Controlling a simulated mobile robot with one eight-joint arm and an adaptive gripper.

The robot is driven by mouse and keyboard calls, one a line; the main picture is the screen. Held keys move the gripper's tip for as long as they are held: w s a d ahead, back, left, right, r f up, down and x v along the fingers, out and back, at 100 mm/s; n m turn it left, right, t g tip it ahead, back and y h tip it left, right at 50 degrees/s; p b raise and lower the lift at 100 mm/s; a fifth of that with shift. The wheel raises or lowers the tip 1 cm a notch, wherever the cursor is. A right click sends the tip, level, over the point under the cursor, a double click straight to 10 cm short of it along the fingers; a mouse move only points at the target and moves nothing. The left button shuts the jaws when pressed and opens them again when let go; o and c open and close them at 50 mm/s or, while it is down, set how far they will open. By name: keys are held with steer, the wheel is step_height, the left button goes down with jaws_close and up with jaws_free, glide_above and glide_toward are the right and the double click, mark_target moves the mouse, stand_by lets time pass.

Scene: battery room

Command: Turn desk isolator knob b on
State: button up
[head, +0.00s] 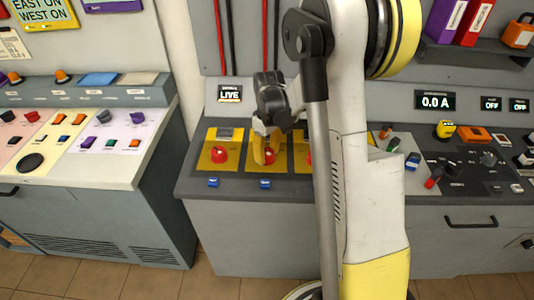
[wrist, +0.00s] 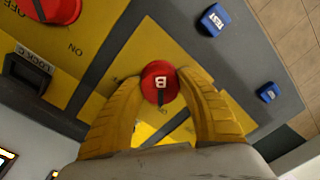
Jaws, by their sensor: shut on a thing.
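Knob b is a round red knob marked "B" (wrist: 160,82) on a yellow plate in the wrist view. The yellow fingers of my gripper (wrist: 160,100) are shut on its two sides. Which way the knob points is unclear, and its own ON and OFF marks are largely hidden. In the head view my gripper (head: 265,152) reaches down onto the middle yellow panel of the desk, covering part of the red knob there.
A red knob (head: 219,155) stands on the left panel. Another (wrist: 58,6), beside OFF and ON marks, is in the wrist view's corner. Blue test buttons (head: 213,182) line the front edge. A "LIVE" display (head: 230,94) is behind.

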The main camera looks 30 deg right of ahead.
mark_target(268, 152)
steer(key=shift+n, duration=0.5)
steer(key=o, duration=1.2)
step_height(268, 152, up, 12)
steer(key=shift+d, duration=0.15)
